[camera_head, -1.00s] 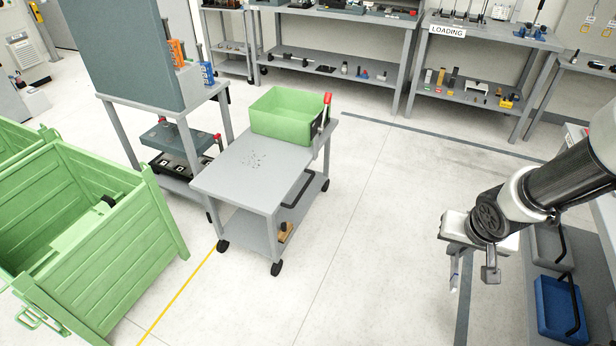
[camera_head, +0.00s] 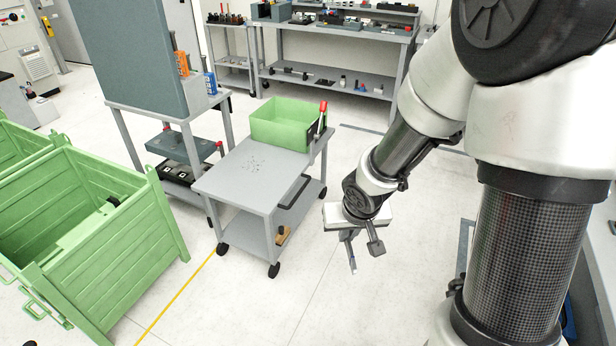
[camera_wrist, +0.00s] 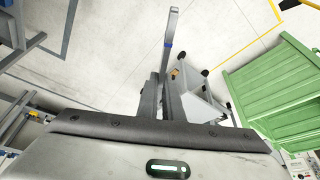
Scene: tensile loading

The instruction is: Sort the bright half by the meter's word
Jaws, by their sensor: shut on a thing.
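My gripper (camera_head: 351,240) is shut on a slim bright metal piece (camera_head: 352,264), in mid-air over the floor right of the grey cart (camera_head: 214,184). In the wrist view the piece (camera_wrist: 171,28) stands out beyond the two dark fingers (camera_wrist: 165,80), with a blue band near them. Its lower end is hidden between the fingers. A green bin (camera_head: 279,132) sits at the back of the cart's top; its inside looks empty from here. I cannot make out a meter or its reading in these frames.
A large green crate (camera_head: 110,235) stands at the left, with another behind it. A red-handled device (camera_head: 321,120) is at the bin's right. Benches line the back wall. The floor around my gripper is clear.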

